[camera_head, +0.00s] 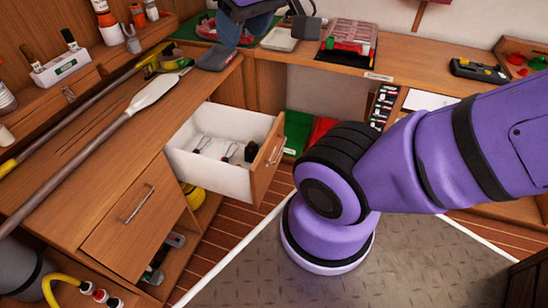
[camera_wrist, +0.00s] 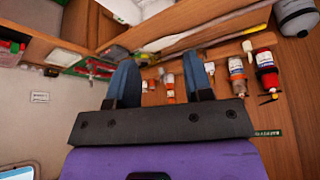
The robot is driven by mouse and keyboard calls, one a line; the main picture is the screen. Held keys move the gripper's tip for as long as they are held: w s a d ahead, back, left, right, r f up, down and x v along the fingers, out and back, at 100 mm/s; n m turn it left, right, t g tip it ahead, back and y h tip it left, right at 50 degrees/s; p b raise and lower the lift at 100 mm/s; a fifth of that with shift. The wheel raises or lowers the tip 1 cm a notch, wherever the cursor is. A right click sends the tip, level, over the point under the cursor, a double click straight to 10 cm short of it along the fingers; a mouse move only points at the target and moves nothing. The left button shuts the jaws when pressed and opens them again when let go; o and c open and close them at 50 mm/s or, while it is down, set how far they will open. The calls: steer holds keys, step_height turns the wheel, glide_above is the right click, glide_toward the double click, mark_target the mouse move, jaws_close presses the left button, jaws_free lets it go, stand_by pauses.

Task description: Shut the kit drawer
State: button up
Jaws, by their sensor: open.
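The kit drawer (camera_head: 262,165) stands pulled out from the left wooden bench in the head view. It has white sides, a wooden front with a metal handle, and several small dark and metal items inside. My gripper (camera_head: 228,30) is at the top edge of the head view, partly cut off, above the back corner of the bench and well away from the drawer. In the wrist view my gripper (camera_wrist: 161,75) has its two blue fingers wide apart with nothing between them. I cannot make out the drawer in the wrist view.
A closed drawer (camera_head: 132,215) is in the bench front, left of the open one. A long pole (camera_head: 90,145) lies on the bench top. A red tool case (camera_head: 347,42) stands on the back counter. My purple arm covers much of the right side. Grey floor matting (camera_head: 250,270) lies clear in front.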

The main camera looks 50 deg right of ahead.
steer(key=shift+m+g, duration=0.8)
steer(key=shift+m, duration=0.1)
steer(key=w, duration=0.1)
steer(key=w+d, duration=0.1)
steer(key=w+f, duration=0.1)
steer(key=w, duration=0.1)
steer(key=shift+w+d+f, duration=0.1)
steer(key=shift+d, duration=0.1)
jaws_close()
steer(key=m+y, duration=1)
steer(key=m, duration=0.4)
glide_above(281, 140)
steer(key=s+a, duration=0.2)
steer(key=a, duration=0.2)
step_height(281, 140, down, 29)
steer(key=s+d+f+m+t+y, duration=0.1)
steer(key=s+d+f+m+t, duration=0.2)
steer(key=d+f+m, duration=0.5)
steer(key=s+d+f+m+t+h, duration=0.15)
steer(key=s+f+m+t, duration=0.3)
steer(key=f, duration=0.65)
steer(key=s+d+f+m+t+h, duration=0.1)
steer(key=s+f+m+t+h, duration=0.35)
steer(key=f, duration=0.65)
steer(key=shift+n+t+y, duration=0.5)
steer(key=shift+n+y, duration=0.2)
steer(key=shift+y, duration=0.2)
steer(key=x, duration=1.3)
steer(key=shift+f, duration=0.2)
